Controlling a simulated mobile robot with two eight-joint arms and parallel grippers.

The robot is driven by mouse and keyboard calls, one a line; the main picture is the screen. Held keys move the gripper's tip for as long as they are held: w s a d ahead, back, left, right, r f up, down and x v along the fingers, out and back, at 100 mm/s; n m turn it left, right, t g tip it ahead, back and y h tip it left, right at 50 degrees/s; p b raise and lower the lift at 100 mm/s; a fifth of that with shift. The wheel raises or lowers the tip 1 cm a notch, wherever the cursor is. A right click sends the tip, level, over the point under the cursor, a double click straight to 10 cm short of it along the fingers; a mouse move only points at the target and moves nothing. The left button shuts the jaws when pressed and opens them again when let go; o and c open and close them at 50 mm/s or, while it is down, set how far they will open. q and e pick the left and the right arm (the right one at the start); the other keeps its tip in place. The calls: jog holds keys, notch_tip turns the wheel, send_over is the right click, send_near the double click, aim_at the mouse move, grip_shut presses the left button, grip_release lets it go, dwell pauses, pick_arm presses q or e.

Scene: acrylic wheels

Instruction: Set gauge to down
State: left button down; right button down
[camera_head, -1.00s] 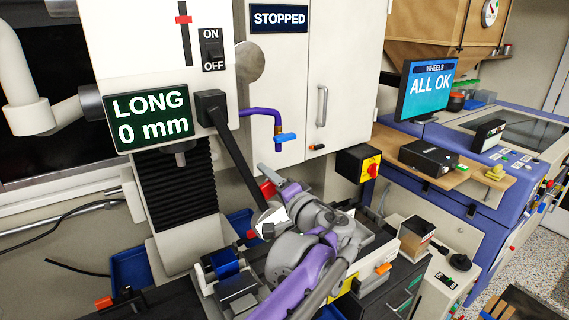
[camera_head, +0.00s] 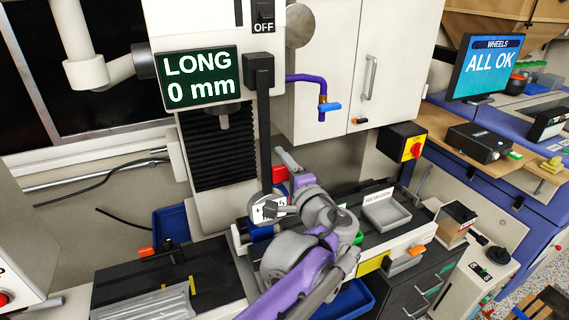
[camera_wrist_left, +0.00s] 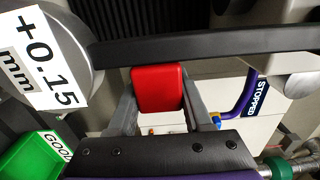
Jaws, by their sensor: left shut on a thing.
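The gauge arm (camera_head: 263,130) is a black bar running almost straight down from a black block (camera_head: 258,70) on the white machine. At its lower end is a round gauge head with a white label (camera_head: 265,211), partly behind my wrist; the label reads "+0.15 mm" in the left wrist view (camera_wrist_left: 38,62). A red grip (camera_head: 279,174) stands beside the bar. My left gripper (camera_wrist_left: 160,95) is shut on this red grip (camera_wrist_left: 159,88), one finger on each side. My right gripper is not in view.
A green display (camera_head: 198,77) reads "LONG 0 mm". A grey REWORK tray (camera_head: 387,214) stands right of my left arm. A green GOOD bin (camera_wrist_left: 35,160) is at lower left in the wrist view. A purple pipe (camera_head: 322,92) hangs behind.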

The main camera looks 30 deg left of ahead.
pick_arm(q)
jog(key=shift+s+f, duration=0.1)
jog(key=shift+f, duration=0.05)
jog(key=c, duration=0.5)
grip_release()
jog(key=shift+a, duration=0.1)
jog(key=shift+c, duration=0.2)
jog(key=shift+o, duration=1.1)
jog(key=shift+s, duration=0.1)
jog(key=v, duration=1)
jog(key=shift+s+d, duration=0.25)
jog(key=shift+d, duration=0.05)
